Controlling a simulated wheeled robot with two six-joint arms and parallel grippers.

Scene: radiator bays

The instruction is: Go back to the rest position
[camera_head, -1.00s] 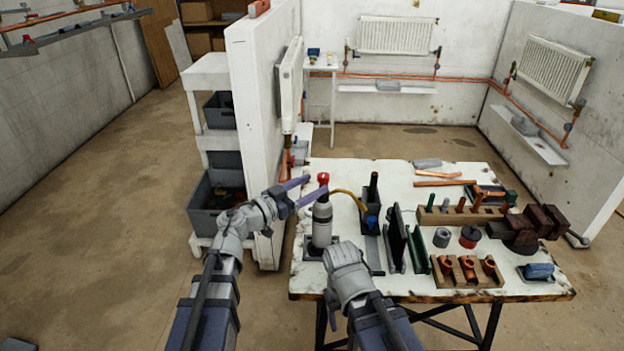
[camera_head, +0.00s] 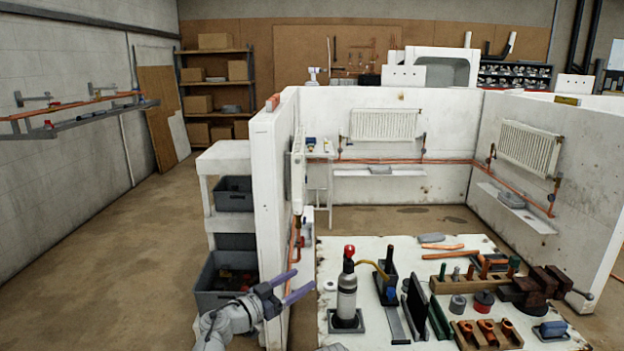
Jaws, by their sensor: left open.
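My left gripper (camera_head: 287,288) is in the camera_head view at the lower middle. Its two purple-grey fingers are apart with nothing between them. It is in front of the end of the white partition and left of the worktable (camera_head: 345,254). A torch with a grey bottle and red top (camera_head: 346,291) stands upright on the table to the right of the gripper, apart from it.
A white shelf unit with grey bins (camera_head: 218,272) stands left of the partition (camera_head: 270,190). Radiators (camera_head: 383,125) hang on the bay walls. The floor at left is clear.

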